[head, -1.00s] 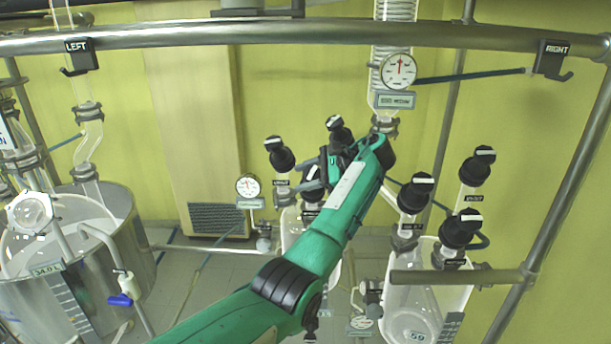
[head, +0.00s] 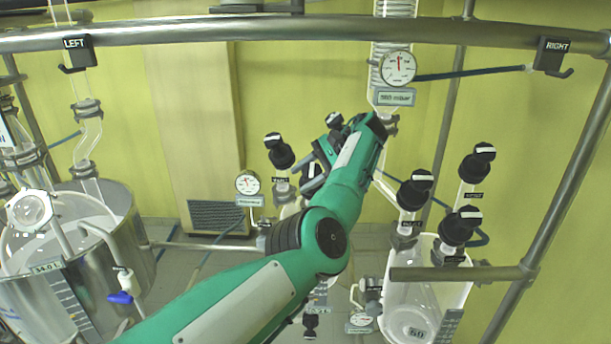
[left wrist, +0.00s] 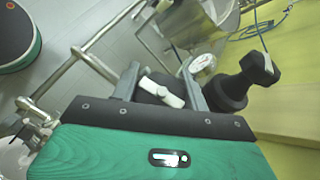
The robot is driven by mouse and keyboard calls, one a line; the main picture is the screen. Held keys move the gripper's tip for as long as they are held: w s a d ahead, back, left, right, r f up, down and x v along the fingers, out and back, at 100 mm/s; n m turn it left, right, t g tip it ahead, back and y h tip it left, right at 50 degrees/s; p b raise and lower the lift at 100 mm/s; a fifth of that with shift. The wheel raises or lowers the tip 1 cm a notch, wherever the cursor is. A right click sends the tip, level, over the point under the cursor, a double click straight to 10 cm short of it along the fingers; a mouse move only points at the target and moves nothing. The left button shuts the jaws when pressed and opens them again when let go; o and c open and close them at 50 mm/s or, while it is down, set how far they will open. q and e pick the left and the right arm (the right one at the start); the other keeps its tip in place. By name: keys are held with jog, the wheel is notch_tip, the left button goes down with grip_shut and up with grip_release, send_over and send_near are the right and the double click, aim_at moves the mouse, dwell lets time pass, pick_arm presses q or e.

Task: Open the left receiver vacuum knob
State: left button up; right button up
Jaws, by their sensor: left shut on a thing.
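The left receiver (head: 290,212) is a glass vessel mostly hidden behind my left arm. Black knobs with white bars stand on its necks: one at the left (head: 279,152), one behind my gripper (head: 334,119) and one beside my fingers (head: 312,171). Their labels are too small to read. My left gripper (head: 322,160) reaches in among these knobs. In the left wrist view its two fingers (left wrist: 163,90) are shut on a black knob with a white bar (left wrist: 160,91). The bar lies slantwise between the fingers. My right gripper is not in view.
Another black knob (left wrist: 250,80) stands close beside the fingers. The right receiver (head: 425,290) carries several similar knobs. A steel rail (head: 300,32) crosses above, with LEFT (head: 76,50) and RIGHT (head: 554,52) hooks. A metal vessel (head: 120,225) stands at the left.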

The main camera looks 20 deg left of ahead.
pick_arm(q)
jog(key=shift+f+n, duration=0.1)
jog(key=shift+n, duration=0.2)
dwell(0.4)
jog(key=o, duration=1)
jog(key=shift+s, duration=0.1)
jog(key=shift+a+m+t+y, duration=0.2)
jog(key=shift+m+t+y, duration=0.45)
jog(key=shift+m, duration=0.45)
jog(key=shift+w+r+m+t+y, duration=0.15)
jog(key=shift+m+t+y, duration=0.25)
jog(key=shift+m+t, duration=0.15)
jog(key=shift+w+r+m+t+y, duration=0.1)
jog(key=shift+w+m+t+y, duration=0.05)
jog(key=shift+m+t+y, duration=0.35)
